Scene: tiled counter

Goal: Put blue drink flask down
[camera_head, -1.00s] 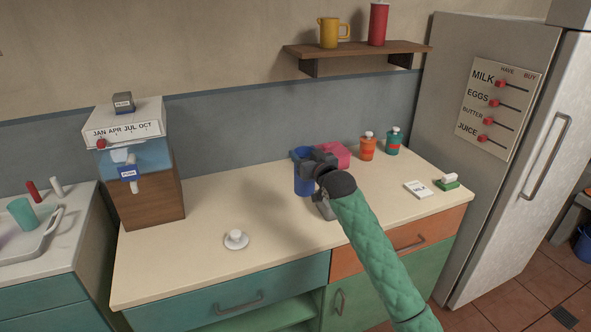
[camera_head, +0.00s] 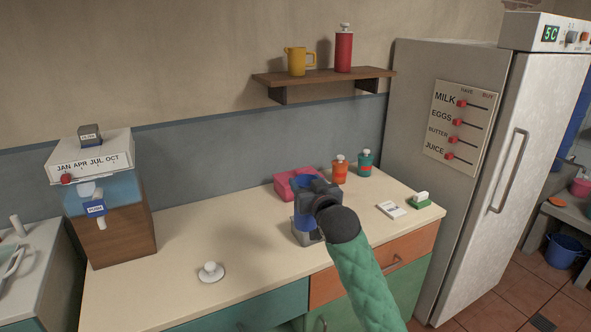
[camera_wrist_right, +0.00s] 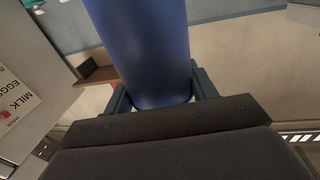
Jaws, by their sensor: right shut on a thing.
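The blue drink flask (camera_head: 303,222) is in the jaws of my right gripper (camera_head: 312,192) above the right part of the counter (camera_head: 250,246). My gripper and wrist hide its upper part in the head view. In the right wrist view the blue flask (camera_wrist_right: 145,50) stands large between the two fingers, and the gripper (camera_wrist_right: 160,100) is shut on it. A grey piece shows around the flask's lower part; I cannot tell whether the flask touches the counter. My left gripper is in neither view.
A pink box (camera_head: 284,184) sits just behind the flask, with orange (camera_head: 339,171) and green (camera_head: 365,165) bottles to its right. A white card (camera_head: 391,209) and a green-based holder (camera_head: 418,202) lie at right. A white lid (camera_head: 211,272) lies at left; the counter between is clear.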

